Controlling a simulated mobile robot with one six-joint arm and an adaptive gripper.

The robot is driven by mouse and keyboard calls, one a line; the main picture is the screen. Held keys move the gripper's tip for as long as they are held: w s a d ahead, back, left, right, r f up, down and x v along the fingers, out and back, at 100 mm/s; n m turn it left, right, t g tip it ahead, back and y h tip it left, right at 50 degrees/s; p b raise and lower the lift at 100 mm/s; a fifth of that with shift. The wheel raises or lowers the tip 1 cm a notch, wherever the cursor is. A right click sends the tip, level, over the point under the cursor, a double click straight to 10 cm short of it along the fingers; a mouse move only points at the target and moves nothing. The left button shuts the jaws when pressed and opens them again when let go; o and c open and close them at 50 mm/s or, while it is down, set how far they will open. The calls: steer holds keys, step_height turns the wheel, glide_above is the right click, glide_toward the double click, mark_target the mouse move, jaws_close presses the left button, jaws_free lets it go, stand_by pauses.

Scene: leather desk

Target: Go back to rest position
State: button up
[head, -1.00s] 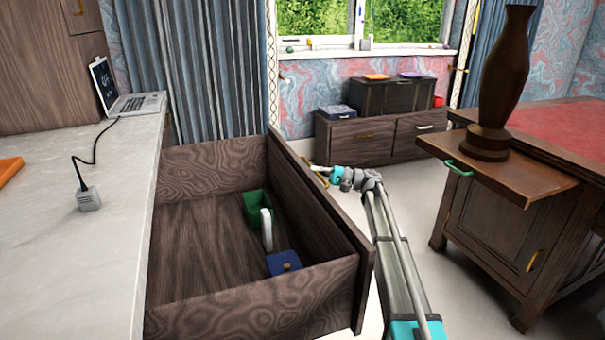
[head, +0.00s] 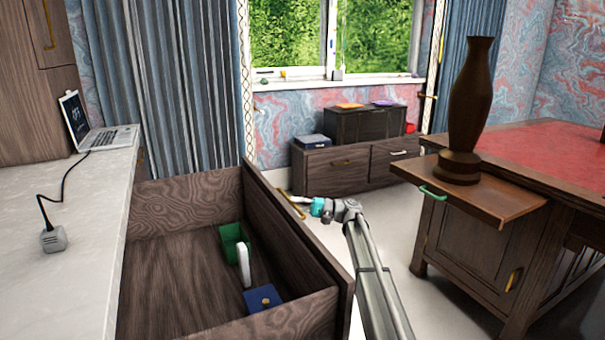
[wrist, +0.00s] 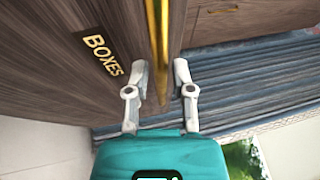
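My gripper (wrist: 160,68) is open at the front of the pulled-out wooden drawer (head: 185,220). In the wrist view its two grey fingers are apart, one on each side of the drawer's gold handle (wrist: 159,40). I cannot tell whether either finger touches it. A gold BOXES label (wrist: 103,56) is on the drawer front, left of the handle. In the head view my gripper (head: 300,200) is just right of the drawer front, by the handle (head: 288,205), with my arm reaching forward from the bottom.
The drawer holds a green container (head: 232,232), a white upright item (head: 244,262) and a blue box (head: 262,298). A counter (head: 95,225) with a laptop (head: 108,137) is at left. A desk (head: 470,250) with a dark vase (head: 468,110) stands at right. Floor shows between.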

steer(key=s+d+f+h+p, duration=0.1)
steer(key=s+d+f+h, duration=0.3)
steer(key=s, duration=0.4)
steer(key=s+d+f+t+h+p, duration=0.1)
steer(key=s+d+f+h+p, duration=0.15)
steer(key=s+f+h, duration=0.35)
steer(key=s+d+f+h+p, duration=0.1)
steer(key=s+d+f+h, duration=0.15)
steer(key=s+d, duration=0.45)
steer(key=s+d+f+h+p, duration=0.1)
steer(key=s+d+h+p, duration=0.1)
steer(key=s+d+h, duration=0.45)
steer(key=s+d+h+p, duration=0.1)
steer(key=s+d+p, duration=0.15)
steer(key=s, duration=0.65)
step_height(320, 180, up, 37)
steer(key=p, duration=3.6)
steer(key=shift+d+f, duration=0.2)
steer(key=shift+d, duration=0.05)
steer(key=shift+o, duration=0.2)
